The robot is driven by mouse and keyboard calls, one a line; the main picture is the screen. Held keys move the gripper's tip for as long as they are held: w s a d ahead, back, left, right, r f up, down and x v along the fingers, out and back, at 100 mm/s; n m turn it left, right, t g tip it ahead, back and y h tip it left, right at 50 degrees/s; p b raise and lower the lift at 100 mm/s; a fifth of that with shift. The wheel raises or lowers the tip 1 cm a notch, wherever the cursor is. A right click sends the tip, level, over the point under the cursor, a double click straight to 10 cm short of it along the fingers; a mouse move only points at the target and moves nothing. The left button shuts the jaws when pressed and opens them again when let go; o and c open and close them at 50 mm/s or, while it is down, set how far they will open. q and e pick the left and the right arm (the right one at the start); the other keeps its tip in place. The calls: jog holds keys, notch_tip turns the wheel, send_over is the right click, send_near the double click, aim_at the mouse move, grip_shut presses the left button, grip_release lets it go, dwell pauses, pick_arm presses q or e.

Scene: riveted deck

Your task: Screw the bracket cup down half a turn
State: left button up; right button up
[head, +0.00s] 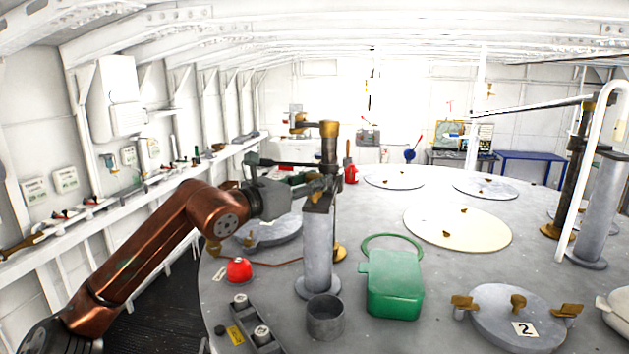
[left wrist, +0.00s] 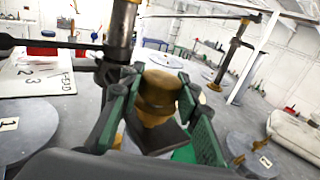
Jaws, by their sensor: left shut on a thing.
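The bracket cup, a rounded brass piece (left wrist: 160,92), sits between the green-padded fingers of my left gripper (left wrist: 162,105) in the left wrist view. The fingers are shut on its sides. In the head view my left gripper (head: 314,194) is at the top of a grey post (head: 318,245), reaching in from the left. There the cup is mostly hidden by the fingers, with only small brass bits showing. A dark upright rod with a brass collar (head: 329,130) rises right beside the gripper. My right gripper is in neither view.
A green case (head: 394,284) with a looped handle stands right of the post. An open grey cylinder (head: 325,318) and a red dome (head: 239,270) are nearby on the deck. A round hatch marked 2 (head: 500,325) lies front right. Another post with a pipe stands far right.

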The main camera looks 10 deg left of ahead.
pick_arm(q)
jog(key=shift+r+m+h+p, duration=0.1)
jog(key=shift+m+h+p, duration=0.25)
jog(key=shift+p, duration=0.6)
jog(key=m+g+h+p, duration=0.2)
jog(key=g+h+p, duration=0.1)
jog(key=p, duration=0.1)
jog(key=shift+r+m+g+h+p, duration=0.1)
jog(key=shift+m+g+h+p, duration=0.5)
jog(key=shift+m+g+h, duration=0.25)
jog(key=m+g+h+p, duration=0.1)
jog(key=m+g+p, duration=0.1)
jog(key=g+p, duration=0.1)
jog(key=m+g+h+p, duration=0.1)
jog(key=m+g+p, duration=0.2)
jog(key=g+p, duration=0.1)
jog(key=shift+r+h, duration=0.1)
jog(key=shift+h, duration=0.3)
jog(key=shift+m+g+p, duration=0.8)
jog(key=shift+g+p, duration=0.35)
jog(key=shift+p, duration=0.25)
jog(key=shift+f, duration=0.2)
jog(key=o, duration=1.2)
jog(key=shift+f, duration=0.1)
